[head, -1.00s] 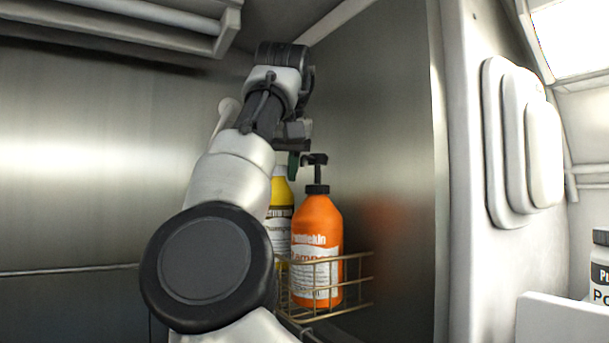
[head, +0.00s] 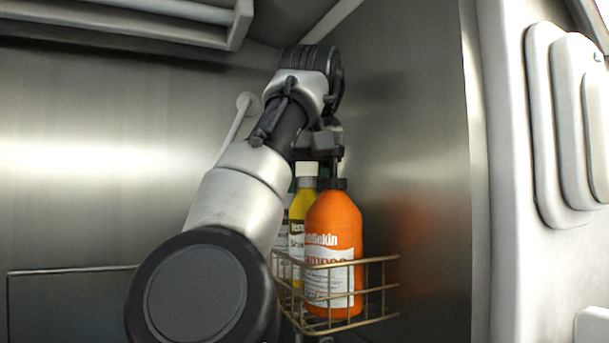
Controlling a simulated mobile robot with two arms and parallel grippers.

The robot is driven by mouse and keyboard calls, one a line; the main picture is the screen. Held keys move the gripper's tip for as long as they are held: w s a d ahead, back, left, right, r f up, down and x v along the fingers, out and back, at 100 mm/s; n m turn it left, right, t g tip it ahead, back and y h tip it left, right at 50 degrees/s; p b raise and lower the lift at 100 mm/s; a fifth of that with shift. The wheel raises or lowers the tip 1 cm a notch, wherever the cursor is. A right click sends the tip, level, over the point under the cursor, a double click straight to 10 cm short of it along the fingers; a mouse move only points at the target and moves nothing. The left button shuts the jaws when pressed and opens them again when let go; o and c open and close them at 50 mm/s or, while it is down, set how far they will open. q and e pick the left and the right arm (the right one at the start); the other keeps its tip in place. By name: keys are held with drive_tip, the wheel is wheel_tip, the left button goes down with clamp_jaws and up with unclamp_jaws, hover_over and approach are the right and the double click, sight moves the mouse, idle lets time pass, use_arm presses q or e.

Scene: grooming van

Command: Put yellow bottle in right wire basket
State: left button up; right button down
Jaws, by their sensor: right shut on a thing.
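The yellow bottle (head: 298,207) has a white cap and a pale label. It stands upright behind and left of the orange pump bottle (head: 345,220), which partly covers it. The wire basket (head: 385,288) on the right-hand wall surrounds the orange bottle's lower part; the yellow bottle's base is hidden, so I cannot tell if it rests there. My left gripper is not in view.
Another labelled bottle (head: 283,238) shows partly beside my arm. The steel side wall (head: 420,180) is close right of the basket. A shelf (head: 170,12) overhangs at upper left. A thin rail (head: 70,270) runs along the back wall.

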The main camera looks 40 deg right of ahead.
drive_tip(key=shift+w, duration=0.15)
drive_tip(key=c, duration=1)
unclamp_jaws()
drive_tip(key=shift+a, duration=0.15)
drive_tip(key=o, duration=0.4)
drive_tip(key=shift+a+r, duration=0.1)
drive_tip(key=shift+a, duration=0.15)
drive_tip(key=shift+d, duration=0.1)
drive_tip(key=shift+r, duration=0.3)
drive_tip(key=shift+p+v, duration=0.35)
drive_tip(key=shift+v, duration=6)
drive_tip(key=shift+d, duration=0.1)
